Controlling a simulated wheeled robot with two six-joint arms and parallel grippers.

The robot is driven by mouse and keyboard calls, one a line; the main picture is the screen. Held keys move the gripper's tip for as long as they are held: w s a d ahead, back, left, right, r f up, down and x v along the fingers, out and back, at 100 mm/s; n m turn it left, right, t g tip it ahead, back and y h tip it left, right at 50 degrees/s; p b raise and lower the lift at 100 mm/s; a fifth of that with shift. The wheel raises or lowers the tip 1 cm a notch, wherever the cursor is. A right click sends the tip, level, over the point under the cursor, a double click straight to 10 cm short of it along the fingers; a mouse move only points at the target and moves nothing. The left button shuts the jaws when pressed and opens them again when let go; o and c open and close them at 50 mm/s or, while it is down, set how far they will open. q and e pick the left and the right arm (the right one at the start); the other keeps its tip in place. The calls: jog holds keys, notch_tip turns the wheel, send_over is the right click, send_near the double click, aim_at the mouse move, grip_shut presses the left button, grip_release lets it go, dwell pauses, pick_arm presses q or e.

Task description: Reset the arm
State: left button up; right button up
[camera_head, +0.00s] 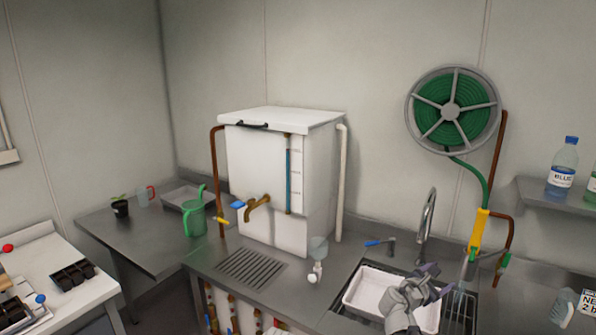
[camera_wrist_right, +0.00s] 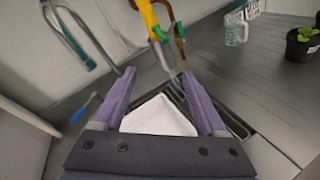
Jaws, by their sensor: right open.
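My right gripper (camera_head: 436,281) is over the sink at the lower right of the head view. Its purple fingers stand apart in the right wrist view (camera_wrist_right: 158,82), with nothing held between them. Beyond and below the fingers is a white basin (camera_head: 366,290), which also shows in the wrist view (camera_wrist_right: 158,118). The gripper hides part of the basin's right side in the head view. My left gripper is not in view.
A curved tap (camera_head: 428,215) and a yellow hose nozzle (camera_head: 478,232) stand behind the sink. A white tank (camera_head: 265,180) stands left of it, with a green watering can (camera_head: 194,218) nearby. Bottles (camera_head: 562,168) stand on the right shelf (camera_head: 540,190). The right counter has bare room.

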jog(key=s+a+f+m+g+y, duration=0.3)
jog(key=s+a+f+m, duration=0.35)
jog(key=a, duration=0.35)
jog(key=s+a+f+m+g+y, duration=0.3)
jog(key=s+a+f+m+y, duration=0.15)
jog(key=s+a+f, duration=0.35)
jog(key=s+a+f+m+g+y, duration=0.1)
jog(key=s+a+m+g+y, duration=0.1)
jog(key=s+a, duration=0.3)
jog(key=s+a+f+m+g+y, duration=0.1)
jog(key=s+a+f+m+g, duration=0.1)
jog(key=s+a, duration=0.3)
jog(key=a+m, duration=0.1)
jog(key=a, duration=0.3)
jog(key=shift+a+y, duration=0.35)
jog(key=shift+w+f, duration=0.1)
